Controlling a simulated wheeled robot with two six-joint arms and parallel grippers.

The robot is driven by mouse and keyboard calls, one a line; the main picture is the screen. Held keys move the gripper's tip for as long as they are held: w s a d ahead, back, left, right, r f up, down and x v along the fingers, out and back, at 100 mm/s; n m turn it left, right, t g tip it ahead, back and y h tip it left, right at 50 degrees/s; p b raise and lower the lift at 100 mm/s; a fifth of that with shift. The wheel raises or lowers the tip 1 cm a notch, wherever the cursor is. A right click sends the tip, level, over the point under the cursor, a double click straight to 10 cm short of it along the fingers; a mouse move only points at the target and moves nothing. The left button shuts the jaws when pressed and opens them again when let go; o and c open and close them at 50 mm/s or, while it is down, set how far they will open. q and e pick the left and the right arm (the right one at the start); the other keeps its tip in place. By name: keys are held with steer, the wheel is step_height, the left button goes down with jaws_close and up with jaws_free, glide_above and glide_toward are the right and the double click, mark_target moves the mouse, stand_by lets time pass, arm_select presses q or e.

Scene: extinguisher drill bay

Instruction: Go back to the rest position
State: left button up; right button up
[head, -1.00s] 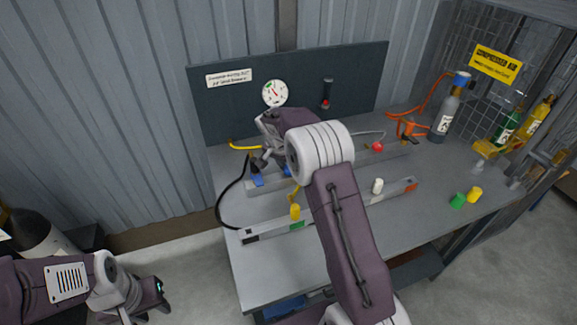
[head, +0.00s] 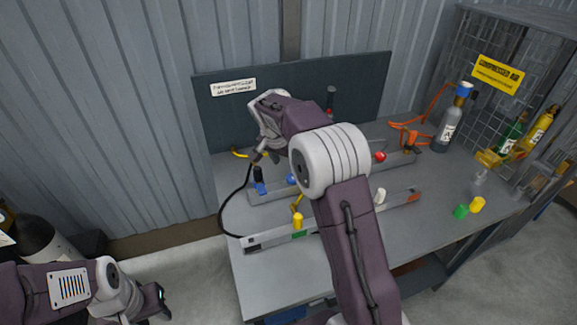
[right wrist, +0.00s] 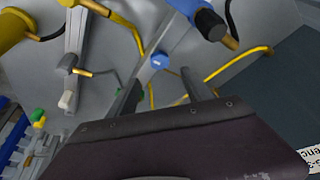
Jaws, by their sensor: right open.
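My right arm reaches up over the workbench (head: 262,283) in the middle of the head view. Its gripper (head: 262,156) is above the back-left part of the bench, near a black-topped blue fitting (head: 260,186). In the right wrist view the two dark fingers of the right gripper (right wrist: 160,88) stand apart with nothing between them. My left gripper (head: 157,300) is at the lower left, off the bench; its jaws are too small to tell.
A grey bottle (head: 446,130), orange bracket (head: 411,135), and green (head: 460,211) and yellow caps (head: 477,204) stand at right. A dark panel (head: 225,120) rises behind.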

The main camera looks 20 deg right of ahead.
stand_by(0.3)
step_height(320, 180, up, 6)
steer(key=s+p, duration=0.2)
steer(key=p, duration=0.1)
steer(key=s+a+f+n+y+p, duration=0.1)
steer(key=s+a+p, duration=0.1)
steer(key=s, duration=0.6)
steer(key=s+a+f+n+g+y, duration=0.1)
steer(key=s+f+n, duration=0.3)
steer(key=s, duration=0.4)
steer(key=s+a+f+n+y, duration=0.1)
steer(key=s+a+f+n, duration=0.3)
steer(key=s, duration=0.4)
steer(key=shift+f+n+g+y+p, duration=0.3)
steer(key=shift+f+g+p, duration=0.15)
steer(key=shift+f, duration=0.2)
